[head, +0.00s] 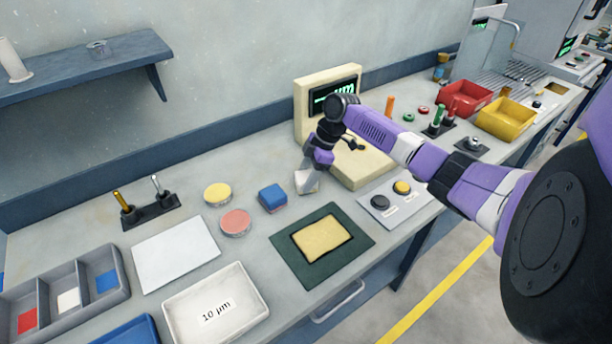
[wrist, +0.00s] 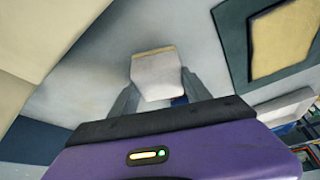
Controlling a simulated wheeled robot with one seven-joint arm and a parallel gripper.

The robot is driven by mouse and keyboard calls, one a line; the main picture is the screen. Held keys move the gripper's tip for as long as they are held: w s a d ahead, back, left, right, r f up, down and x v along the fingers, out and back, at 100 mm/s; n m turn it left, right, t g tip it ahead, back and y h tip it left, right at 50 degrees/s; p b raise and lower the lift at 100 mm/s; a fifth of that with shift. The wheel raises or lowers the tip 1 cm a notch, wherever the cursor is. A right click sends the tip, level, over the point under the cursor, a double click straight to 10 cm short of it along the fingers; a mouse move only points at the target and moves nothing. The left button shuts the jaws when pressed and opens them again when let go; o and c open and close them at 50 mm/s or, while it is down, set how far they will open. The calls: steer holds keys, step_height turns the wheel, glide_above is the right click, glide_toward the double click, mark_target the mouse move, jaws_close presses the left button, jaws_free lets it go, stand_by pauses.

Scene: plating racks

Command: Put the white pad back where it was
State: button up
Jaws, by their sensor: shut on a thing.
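My gripper (head: 307,184) is shut on a white pad (head: 302,179), a small pale block, just left of the cream machine's base. In the wrist view the white pad (wrist: 157,77) sits between my two fingers, with a tan edge along its far side. It is at or close above the bench top; I cannot tell if it touches. A blue pad block (head: 272,197) stands on the bench to the left of my gripper. A grey divided tray (head: 88,262) at the far left holds red, white and blue pieces in its compartments.
A dark green mat (head: 284,264) with a tan panel lies in front. A cream machine (head: 300,105) with a screen stands close behind my gripper. Yellow (head: 217,191) and pink (head: 236,222) round tins, a white sheet (head: 175,253) and a tray marked 10 µm (head: 250,314) lie left.

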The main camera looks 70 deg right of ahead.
steer(key=o, duration=1.3)
steer(key=b+v, duration=0.2)
steer(key=v, duration=1)
steer(key=shift+w+r, duration=0.1)
